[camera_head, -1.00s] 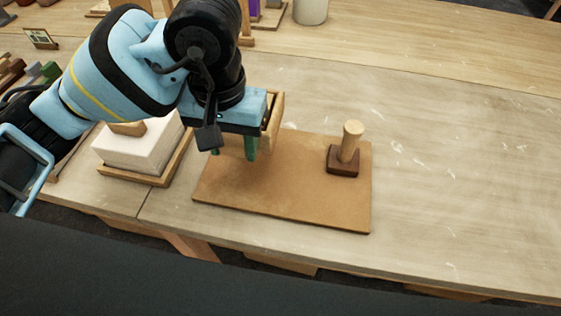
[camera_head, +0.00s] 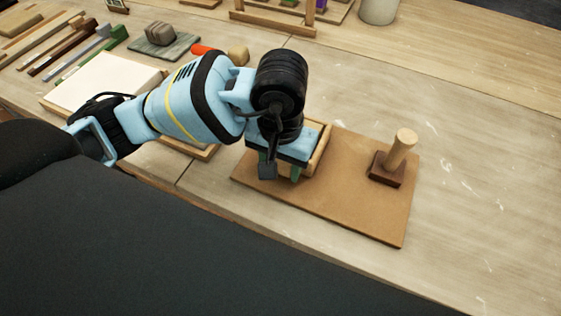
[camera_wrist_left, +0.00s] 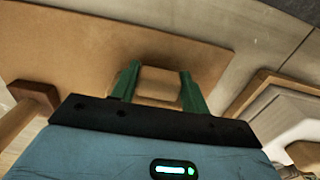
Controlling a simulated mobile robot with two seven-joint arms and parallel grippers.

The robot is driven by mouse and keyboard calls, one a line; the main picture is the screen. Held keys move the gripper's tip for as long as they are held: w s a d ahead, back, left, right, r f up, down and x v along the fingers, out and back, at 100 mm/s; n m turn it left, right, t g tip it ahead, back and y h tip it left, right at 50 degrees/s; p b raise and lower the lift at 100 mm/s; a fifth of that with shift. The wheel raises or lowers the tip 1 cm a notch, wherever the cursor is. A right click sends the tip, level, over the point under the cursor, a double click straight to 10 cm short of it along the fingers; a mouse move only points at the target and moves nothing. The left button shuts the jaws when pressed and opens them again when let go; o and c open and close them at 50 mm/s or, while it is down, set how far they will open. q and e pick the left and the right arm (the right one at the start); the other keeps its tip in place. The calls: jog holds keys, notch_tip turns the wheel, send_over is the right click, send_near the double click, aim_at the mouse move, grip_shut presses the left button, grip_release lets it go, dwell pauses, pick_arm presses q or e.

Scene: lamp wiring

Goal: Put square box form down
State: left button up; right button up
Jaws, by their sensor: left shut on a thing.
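The square box form is a light wooden frame (camera_head: 321,148), mostly hidden behind my left gripper (camera_head: 282,172) in the head view. In the left wrist view, the gripper's green fingers (camera_wrist_left: 160,82) are shut on the form (camera_wrist_left: 160,89), one on each side. The form is over the left part of the brown board (camera_head: 335,205), low near its surface. I cannot tell whether it touches the board. My right gripper is not in view.
A wooden stamp with an upright handle (camera_head: 400,150) stands on the board's right part. A white block in a wooden tray (camera_head: 205,152) lies left, partly behind my arm. Bars and tools lie at the far left. The table right of the board is clear.

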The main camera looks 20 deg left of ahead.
pick_arm(q)
jog(key=shift+f, duration=0.1)
jog(key=o, duration=0.7)
jog(key=shift+f, duration=0.15)
jog(key=o, duration=0.5)
jog(key=shift+c, duration=0.2)
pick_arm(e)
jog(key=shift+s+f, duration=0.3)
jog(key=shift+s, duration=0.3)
